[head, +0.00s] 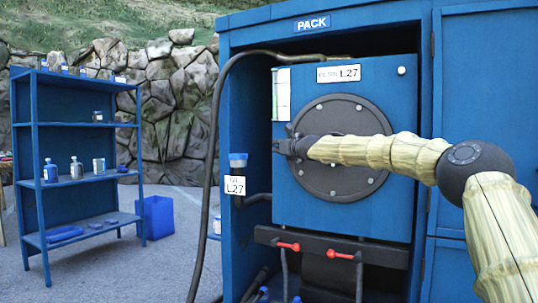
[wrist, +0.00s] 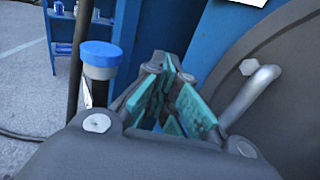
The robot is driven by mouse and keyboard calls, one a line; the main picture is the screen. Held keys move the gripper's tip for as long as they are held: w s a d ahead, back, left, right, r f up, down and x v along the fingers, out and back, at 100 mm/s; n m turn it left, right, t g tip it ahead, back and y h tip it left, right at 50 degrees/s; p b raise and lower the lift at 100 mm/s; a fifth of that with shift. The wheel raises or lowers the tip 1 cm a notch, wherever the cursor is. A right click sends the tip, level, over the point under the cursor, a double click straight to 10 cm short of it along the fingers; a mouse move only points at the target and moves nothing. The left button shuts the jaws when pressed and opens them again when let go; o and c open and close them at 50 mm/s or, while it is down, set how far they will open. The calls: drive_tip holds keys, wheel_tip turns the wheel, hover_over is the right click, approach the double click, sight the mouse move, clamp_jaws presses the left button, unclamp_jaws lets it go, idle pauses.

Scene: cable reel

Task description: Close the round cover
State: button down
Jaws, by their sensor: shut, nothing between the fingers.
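The round cover (head: 336,185) is a dark grey disc with bolts around its rim, lying flat against the front of the blue box (head: 388,215) marked L27. In the wrist view the cover (wrist: 285,55) fills the right side, with a pale bent handle (wrist: 250,95) on it. My gripper (head: 284,146) is at the cover's left edge, and my arm crosses in front of the cover's middle. In the wrist view my gripper's teal fingers (wrist: 172,95) are together and empty, left of the handle. Whether they touch the cover's edge or hinge I cannot tell.
A black hose (head: 211,150) hangs left. Red-handled valves (head: 341,255) sit below. A blue shelf (head: 88,240) stands far left.

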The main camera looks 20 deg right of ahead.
drive_tip(key=s+a+b, duration=0.5)
drive_tip(key=s, duration=0.1)
drive_tip(key=shift+a+b, duration=0.2)
drive_tip(key=shift+b, duration=0.1)
